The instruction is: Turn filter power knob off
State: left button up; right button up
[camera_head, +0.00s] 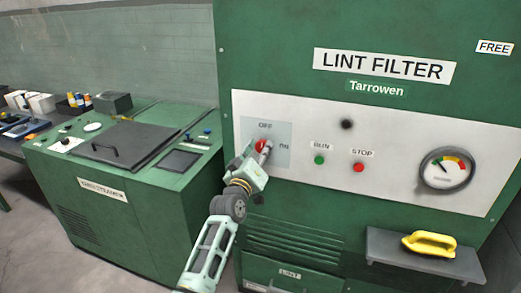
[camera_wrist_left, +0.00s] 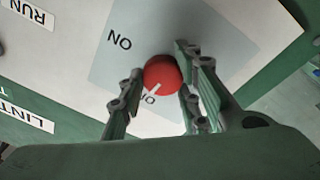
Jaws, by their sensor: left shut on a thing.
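The red filter power knob (camera_head: 261,145) is on a pale plate on the lint filter panel, with OFF printed above it and ON to its right. It also shows in the left wrist view (camera_wrist_left: 164,73), where its white pointer mark points down at a partly hidden label, in the direction of OFF. My left gripper (camera_head: 259,152) reaches up from below and is shut on the knob, with one finger on each side of it in the left wrist view (camera_wrist_left: 158,82). The gripper hides part of the knob in the head view. My right gripper is not in view.
To the right are a green RUN button (camera_head: 319,160), a red STOP button (camera_head: 359,167) and a gauge (camera_head: 446,170). A green machine (camera_head: 120,215) stands to the left.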

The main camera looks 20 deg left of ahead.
pick_arm(q)
jog(key=shift+d+r+n, duration=0.1)
jog(key=shift+d+n, duration=0.05)
jog(key=shift+n, duration=0.55)
jog(key=shift+r, duration=0.1)
jog(key=o, duration=1.1)
jog(key=shift+d, duration=0.1)
jog(key=shift+c, duration=0.2)
jog(key=s+f, duration=0.1)
jog(key=s, duration=1.1)
jog(key=shift+a+f, duration=0.25)
jog(key=shift+f, duration=0.05)
jog(key=shift+w, duration=0.1)
